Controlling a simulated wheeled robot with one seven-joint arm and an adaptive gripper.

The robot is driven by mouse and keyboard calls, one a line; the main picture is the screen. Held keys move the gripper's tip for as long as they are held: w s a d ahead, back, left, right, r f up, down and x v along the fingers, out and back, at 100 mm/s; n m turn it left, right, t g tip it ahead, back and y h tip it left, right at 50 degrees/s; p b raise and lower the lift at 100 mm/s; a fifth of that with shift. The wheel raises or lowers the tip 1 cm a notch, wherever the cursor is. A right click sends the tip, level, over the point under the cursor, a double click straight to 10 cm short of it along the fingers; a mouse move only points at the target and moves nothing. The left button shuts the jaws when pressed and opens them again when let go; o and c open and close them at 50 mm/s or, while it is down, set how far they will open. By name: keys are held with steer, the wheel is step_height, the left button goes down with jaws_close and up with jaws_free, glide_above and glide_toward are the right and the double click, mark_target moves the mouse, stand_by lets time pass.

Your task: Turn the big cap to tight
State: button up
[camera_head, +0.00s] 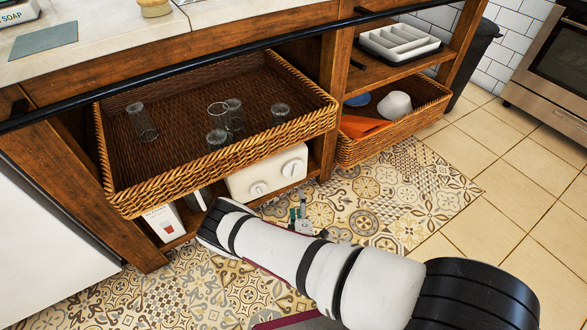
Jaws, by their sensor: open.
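A white box-shaped container (266,176) stands on the low shelf under the wicker basket. Two round white caps or knobs show on its front: a right cap (292,168), which looks the larger, and a left cap (258,188). Their markings are too small to read. My gripper (298,212) shows small, grey and teal, just beyond my white arm. It is open and appears apart from the container, below its right part in the picture. Part of the gripper and wrist is hidden by my arm. The container's top is hidden by the basket.
The large wicker basket (205,171) with several glasses overhangs the container. A wooden shelf post (333,95) stands right of it. A white carton (165,222) stands to the left. A smaller basket (400,134) is to the right.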

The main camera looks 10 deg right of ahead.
mark_target(294, 172)
steer(key=w+b, duration=0.1)
steer(key=w, duration=0.3)
steer(key=w+d+b, duration=0.1)
steer(key=w+b, duration=0.1)
steer(key=w, duration=0.3)
steer(key=w+d+f+b, duration=0.1)
steer(key=w+b, duration=0.1)
steer(key=w, duration=0.3)
steer(key=shift+d, duration=0.15)
steer(key=c, duration=1.1)
